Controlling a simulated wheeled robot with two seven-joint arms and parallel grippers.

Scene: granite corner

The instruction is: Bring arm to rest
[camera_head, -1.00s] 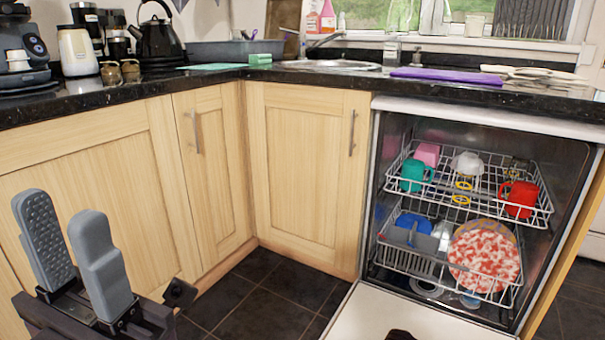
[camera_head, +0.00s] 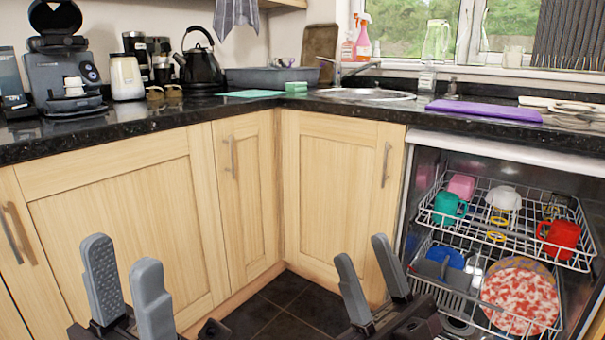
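My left gripper (camera_head: 126,285) is at the lower left, in front of the wooden cabinet doors. Its two grey fingers point up with a gap between them and nothing in the gap. My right gripper (camera_head: 362,266) is at the bottom centre-right, left of the dishwasher racks. The rest of both arms is mostly cut off by the bottom edge.
The open dishwasher (camera_head: 507,140) has an upper rack (camera_head: 500,228) with cups and a lower rack with a red-and-white plate (camera_head: 521,300). The black worktop (camera_head: 190,116) carries a coffee machine (camera_head: 68,70), a kettle (camera_head: 197,60) and a purple board (camera_head: 484,110). Dark floor tiles (camera_head: 277,320) show between the grippers.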

